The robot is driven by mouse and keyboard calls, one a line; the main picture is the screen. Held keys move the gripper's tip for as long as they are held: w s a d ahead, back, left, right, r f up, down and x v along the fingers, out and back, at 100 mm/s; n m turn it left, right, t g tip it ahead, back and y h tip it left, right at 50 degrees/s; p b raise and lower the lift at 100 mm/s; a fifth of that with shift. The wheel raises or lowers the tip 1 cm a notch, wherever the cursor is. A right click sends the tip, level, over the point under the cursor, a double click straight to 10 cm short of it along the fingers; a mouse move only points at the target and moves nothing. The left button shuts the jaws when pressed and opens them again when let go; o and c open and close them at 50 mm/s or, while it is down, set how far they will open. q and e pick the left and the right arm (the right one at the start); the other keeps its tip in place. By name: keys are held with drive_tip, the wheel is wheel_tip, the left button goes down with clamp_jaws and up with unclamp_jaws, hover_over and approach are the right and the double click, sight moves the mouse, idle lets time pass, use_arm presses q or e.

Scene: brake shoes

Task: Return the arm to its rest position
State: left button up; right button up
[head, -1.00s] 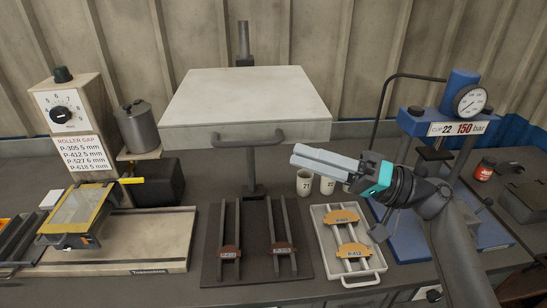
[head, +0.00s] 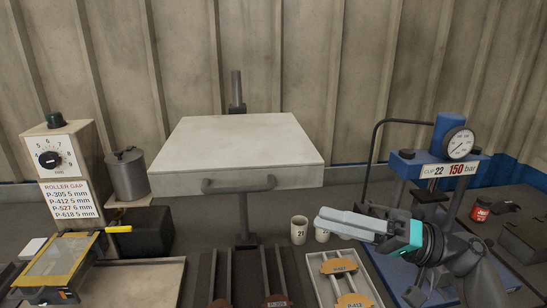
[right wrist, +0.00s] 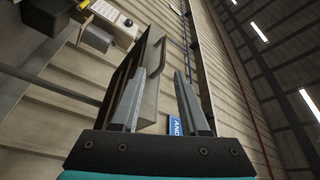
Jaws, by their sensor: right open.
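My right gripper (head: 345,224) reaches in from the lower right in the head view, its grey fingers pointing left and its teal band in front of the blue press. It is open and empty. In the right wrist view its two fingers (right wrist: 162,95) stand apart with nothing between them; that camera looks sideways across the wall and ceiling. The fingertips appear beside and partly in front of the white cups (head: 299,230); I cannot tell the distance. My left gripper is not in view.
A blue press (head: 440,170) with a gauge stands at right. A pale tray (head: 315,268) holds orange brake shoes (head: 340,266). A white hood (head: 238,150) with a handle stands in the middle. A roller gap machine (head: 65,165) is at left. A red can (head: 480,210) sits far right.

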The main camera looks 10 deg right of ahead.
drive_tip(key=s+a+f+g+h, duration=0.1)
drive_tip(key=s+a+f+h, duration=0.15)
drive_tip(key=f, duration=0.45)
drive_tip(key=s+a+f+g+h, duration=0.15)
drive_tip(key=s+f+h, duration=0.25)
drive_tip(key=f, duration=0.4)
drive_tip(key=s+a+f+h, duration=0.2)
drive_tip(key=s+f+h, duration=0.1)
drive_tip(key=f, duration=0.4)
drive_tip(key=s+d+f+h, duration=0.6)
drive_tip(key=s+d+h, duration=0.2)
drive_tip(key=s+h, duration=0.15)
wheel_tip(320, 180, down, 28)
drive_tip(key=s+f+g+b, duration=0.1)
drive_tip(key=s+g+b, duration=0.1)
drive_tip(key=b, duration=0.5)
drive_tip(key=s+d+f+g+b, duration=0.1)
drive_tip(key=s+f+b, duration=0.5)
drive_tip(key=s+f, duration=1)
wheel_tip(320, 180, down, 4)
drive_tip(key=shift+d+r, duration=0.15)
drive_tip(key=shift+d, duration=0.45)
